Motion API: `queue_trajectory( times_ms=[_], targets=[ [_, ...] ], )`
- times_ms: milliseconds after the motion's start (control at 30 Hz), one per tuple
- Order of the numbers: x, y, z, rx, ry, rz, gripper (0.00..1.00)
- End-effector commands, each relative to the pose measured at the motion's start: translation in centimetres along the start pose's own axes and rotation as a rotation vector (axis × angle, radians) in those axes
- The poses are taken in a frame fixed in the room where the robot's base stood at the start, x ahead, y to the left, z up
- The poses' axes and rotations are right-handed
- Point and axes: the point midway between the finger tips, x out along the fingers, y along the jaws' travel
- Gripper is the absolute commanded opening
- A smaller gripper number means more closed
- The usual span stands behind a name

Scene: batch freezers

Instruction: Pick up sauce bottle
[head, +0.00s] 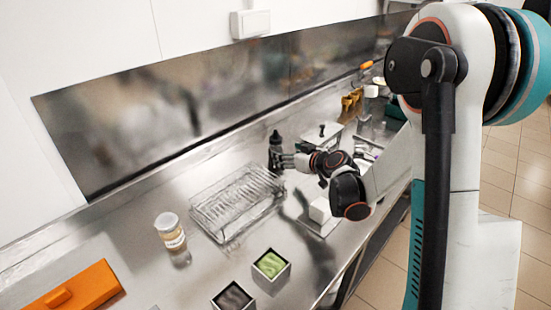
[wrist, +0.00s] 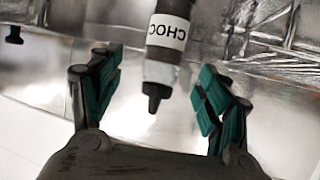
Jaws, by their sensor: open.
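The sauce bottle (head: 275,146) is dark and stands upright on the steel counter, behind the right end of the wire rack. In the wrist view the bottle (wrist: 161,72) shows upside down, with a white label reading "CHOC" and a black nozzle. My gripper (head: 283,160) is at the bottle in the head view and partly covers it. In the wrist view my gripper (wrist: 157,92) is open, with one green-padded finger on each side of the bottle. Gaps show between the bottle and both fingers. The bottle's base is out of the wrist view.
A wire rack (head: 237,203) lies left of my gripper. A lidded jar (head: 170,232), an orange case (head: 72,290) and a square tub with green contents (head: 271,266) stand nearer. A white block (head: 320,210) sits below my arm. The steel backsplash (head: 190,105) is behind.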

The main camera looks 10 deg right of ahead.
Motion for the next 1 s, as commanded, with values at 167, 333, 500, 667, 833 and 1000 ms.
queue_trajectory(
  times_ms=[167, 333, 500, 667, 833, 1000],
  targets=[
    [2.4, 0.0, 0.1, 0.000, 0.000, -0.001, 0.70],
    [3.1, -0.1, 0.0, 0.000, 0.000, 0.000, 0.70],
    [4.8, -0.4, 0.3, -0.001, -0.001, -0.001, 0.70],
    [7.1, -0.6, 0.3, -0.001, -0.001, -0.001, 0.70],
    [8.2, -0.6, 0.2, 0.000, -0.001, 0.001, 0.70],
    [8.1, -0.6, 0.1, 0.000, -0.001, 0.001, 0.65]
  ],
)
